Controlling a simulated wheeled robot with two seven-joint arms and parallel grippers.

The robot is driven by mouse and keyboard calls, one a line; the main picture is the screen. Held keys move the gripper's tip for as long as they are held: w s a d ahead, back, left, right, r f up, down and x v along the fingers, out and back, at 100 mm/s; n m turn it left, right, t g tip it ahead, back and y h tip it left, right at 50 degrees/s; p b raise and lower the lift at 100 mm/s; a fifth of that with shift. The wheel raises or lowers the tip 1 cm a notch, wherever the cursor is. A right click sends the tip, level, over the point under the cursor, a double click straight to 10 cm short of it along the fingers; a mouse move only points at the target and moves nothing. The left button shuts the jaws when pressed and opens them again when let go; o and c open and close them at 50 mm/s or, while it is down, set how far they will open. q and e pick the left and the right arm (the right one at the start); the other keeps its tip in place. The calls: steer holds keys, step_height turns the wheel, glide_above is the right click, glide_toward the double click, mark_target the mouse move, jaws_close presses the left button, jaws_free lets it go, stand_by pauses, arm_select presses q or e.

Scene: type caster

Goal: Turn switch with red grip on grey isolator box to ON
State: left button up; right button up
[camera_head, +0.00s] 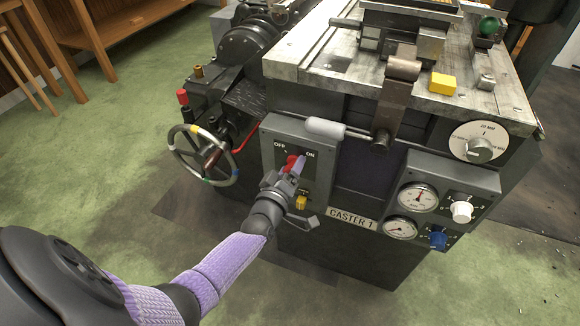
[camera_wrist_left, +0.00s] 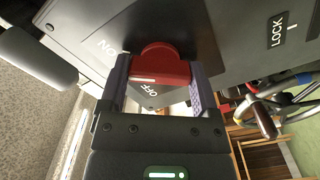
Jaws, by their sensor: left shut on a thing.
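The grey isolator box (camera_head: 272,135) is on the front of the caster machine, with OFF lettering at upper left and ON at upper right of its dark plate. The switch's red grip (camera_head: 291,162) shows just beyond my left gripper (camera_head: 294,171), which covers part of it. In the left wrist view the red grip (camera_wrist_left: 165,65) sits between the two fingers of my left gripper (camera_wrist_left: 160,82), which is shut on it. A pale line shows on the grip near the OFF lettering. I cannot tell exactly where the switch points. My right gripper is not in view.
A white-handled lever (camera_head: 325,128) sticks out just above the box. A handwheel (camera_head: 203,155) stands to the left. A yellow part (camera_head: 301,203) sits below the switch. A gauge panel (camera_head: 480,183) is to the right. Green floor lies open at the left.

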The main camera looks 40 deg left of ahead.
arm_select(q)
steer(key=shift+m, duration=0.7)
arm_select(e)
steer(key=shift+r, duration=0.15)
arm_select(q)
steer(key=shift+f, duration=0.1)
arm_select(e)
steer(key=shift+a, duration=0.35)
arm_select(q)
steer(key=o, duration=1.1)
steer(key=shift+s+p, duration=0.2)
steer(key=shift+p, duration=0.1)
steer(key=p+v, duration=0.3)
steer(key=v, duration=0.6)
steer(key=shift+s+d+p, duration=0.1)
steer(key=shift+s+p, duration=0.2)
steer(key=shift+p, duration=0.05)
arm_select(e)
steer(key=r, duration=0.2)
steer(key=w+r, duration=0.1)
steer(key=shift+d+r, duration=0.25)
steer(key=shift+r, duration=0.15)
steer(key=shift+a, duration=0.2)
